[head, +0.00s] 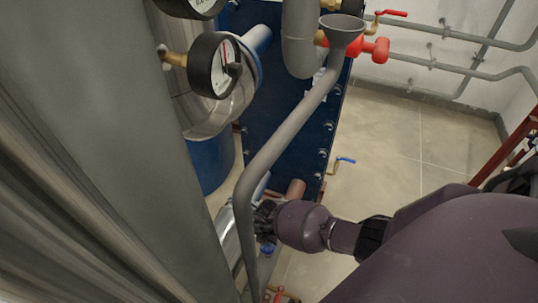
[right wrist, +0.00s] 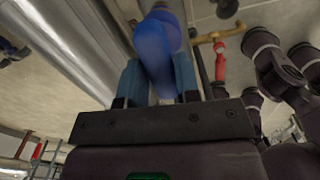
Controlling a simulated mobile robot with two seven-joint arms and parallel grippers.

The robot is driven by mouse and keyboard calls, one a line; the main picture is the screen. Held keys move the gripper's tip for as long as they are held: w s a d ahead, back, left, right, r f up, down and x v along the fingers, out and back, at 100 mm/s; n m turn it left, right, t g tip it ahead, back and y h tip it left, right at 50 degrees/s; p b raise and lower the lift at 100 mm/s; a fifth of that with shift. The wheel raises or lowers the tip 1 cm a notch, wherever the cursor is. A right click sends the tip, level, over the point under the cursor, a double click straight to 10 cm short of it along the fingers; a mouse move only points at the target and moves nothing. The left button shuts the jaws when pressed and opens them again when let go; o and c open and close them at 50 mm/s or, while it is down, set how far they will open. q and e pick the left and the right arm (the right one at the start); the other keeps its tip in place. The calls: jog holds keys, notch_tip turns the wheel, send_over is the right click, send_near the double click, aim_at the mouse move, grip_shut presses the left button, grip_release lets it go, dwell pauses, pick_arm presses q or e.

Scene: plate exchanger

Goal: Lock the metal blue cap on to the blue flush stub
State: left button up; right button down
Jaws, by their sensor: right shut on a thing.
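My right gripper (head: 263,214) reaches in from the right in the head view, low beside the dark blue plate exchanger (head: 290,120). In the right wrist view its two blue fingers (right wrist: 158,84) are shut on a smooth blue piece (right wrist: 154,52), which I take to be the blue cap. A rounder blue part (right wrist: 165,18) shows just beyond it; I cannot tell whether this is the stub or whether the two are joined. In the head view a small blue part (head: 267,248) shows just below the gripper, partly hidden. My left gripper is not in view.
A grey drain pipe (head: 290,125) with a funnel (head: 346,26) runs down close to my right gripper. A pressure gauge (head: 212,66), a red valve (head: 375,48) and a blue-handled valve (head: 345,160) are nearby. A silver pipe (right wrist: 75,45) crosses the wrist view.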

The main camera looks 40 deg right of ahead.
jog(key=shift+s+f, duration=0.25)
jog(key=c, duration=1.1)
grip_release()
jog(key=o, duration=0.3)
jog(key=shift+w, duration=0.15)
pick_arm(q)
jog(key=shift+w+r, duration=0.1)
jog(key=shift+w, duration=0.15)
pick_arm(e)
jog(key=shift+o, duration=0.2)
jog(key=shift+r, duration=0.1)
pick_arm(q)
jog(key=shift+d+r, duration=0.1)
pick_arm(e)
jog(key=shift+r, duration=0.1)
jog(key=shift+w+r, duration=0.15)
jog(key=shift+r, duration=0.2)
pick_arm(q)
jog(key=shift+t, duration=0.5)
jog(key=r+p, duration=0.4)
jog(key=p, duration=0.1)
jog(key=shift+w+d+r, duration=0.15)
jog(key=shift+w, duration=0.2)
pick_arm(e)
notch_tip(320, 180, up, 10)
